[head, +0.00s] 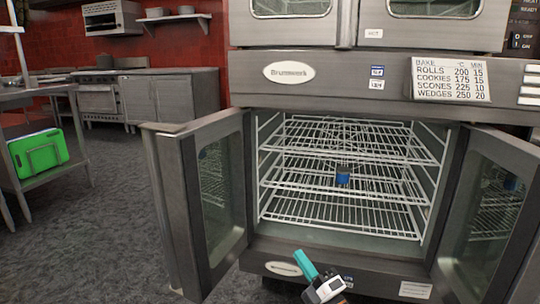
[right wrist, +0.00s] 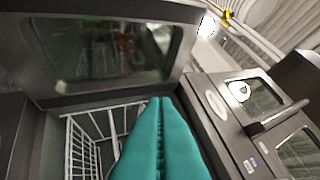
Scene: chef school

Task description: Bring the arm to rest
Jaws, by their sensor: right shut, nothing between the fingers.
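My right gripper (head: 305,264) shows at the bottom middle of the head view, with teal fingers, below the open oven (head: 290,95). In the right wrist view its teal fingers (right wrist: 160,110) lie side by side, shut, with nothing held. The oven's left door (head: 205,195) and right door (head: 490,210) both stand open. A small blue item (head: 343,175) sits on a wire rack inside the oven. My left gripper does not show in either view.
A steel bench (head: 45,95) with a green board (head: 38,152) stands at the left. A steel counter (head: 165,90) lines the red wall behind. The grey carpet (head: 105,230) between bench and oven is clear.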

